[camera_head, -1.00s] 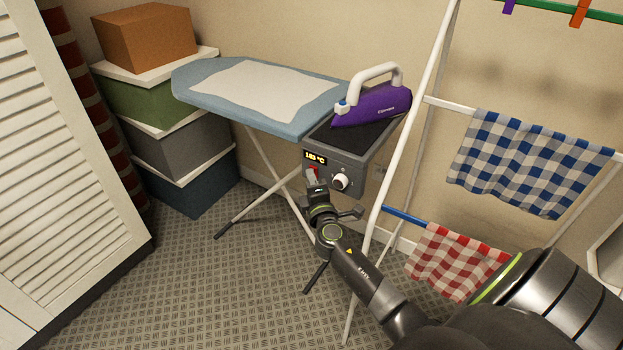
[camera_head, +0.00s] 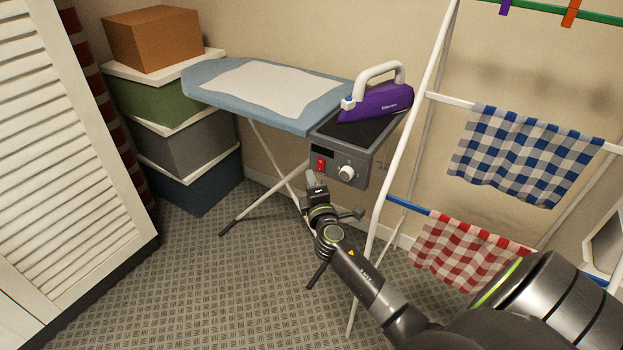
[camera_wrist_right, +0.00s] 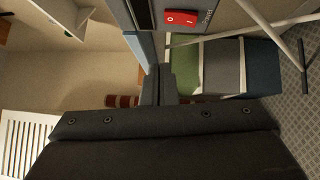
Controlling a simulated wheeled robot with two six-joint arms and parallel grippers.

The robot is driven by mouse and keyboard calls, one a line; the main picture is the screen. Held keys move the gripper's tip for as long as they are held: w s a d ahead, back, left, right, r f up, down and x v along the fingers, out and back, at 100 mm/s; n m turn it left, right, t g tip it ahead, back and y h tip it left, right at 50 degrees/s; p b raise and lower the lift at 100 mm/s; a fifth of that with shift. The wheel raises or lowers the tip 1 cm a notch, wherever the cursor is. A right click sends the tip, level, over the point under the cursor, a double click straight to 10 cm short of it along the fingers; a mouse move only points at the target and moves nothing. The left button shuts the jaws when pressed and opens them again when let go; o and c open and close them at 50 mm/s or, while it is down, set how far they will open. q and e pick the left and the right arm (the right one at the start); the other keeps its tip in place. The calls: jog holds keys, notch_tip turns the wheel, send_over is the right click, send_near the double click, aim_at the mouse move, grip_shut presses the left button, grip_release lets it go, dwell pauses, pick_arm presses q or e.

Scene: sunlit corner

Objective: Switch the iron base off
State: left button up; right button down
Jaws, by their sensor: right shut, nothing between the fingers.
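The grey iron base (camera_head: 334,170) stands at the right end of the ironing board, with a purple iron (camera_head: 378,103) resting on its black top. Its front has a dark display (camera_head: 322,151), a red rocker switch (camera_head: 320,165) and a white knob (camera_head: 347,173). In the right wrist view, the switch (camera_wrist_right: 181,18) shows its two marks, and the display beside it (camera_wrist_right: 143,14) is unlit. My right gripper (camera_head: 311,175) is shut and empty, just below and in front of the switch, apparently apart from it. My left gripper is out of view.
The ironing board (camera_head: 220,85) extends left of the base. Stacked boxes (camera_head: 185,145) stand behind it, with a louvred door (camera_head: 70,150) at left. A white drying rack (camera_head: 400,150) with checked cloths (camera_head: 525,155) stands close on the right. The floor in front is clear.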

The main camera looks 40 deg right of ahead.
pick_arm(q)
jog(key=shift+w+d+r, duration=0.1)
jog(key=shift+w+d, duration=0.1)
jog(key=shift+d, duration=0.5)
pick_arm(e)
jog(key=v, duration=0.8)
jog(key=shift+s+d+r, duration=0.2)
jog(key=shift+s+r, duration=0.05)
jog(key=shift+r, duration=0.3)
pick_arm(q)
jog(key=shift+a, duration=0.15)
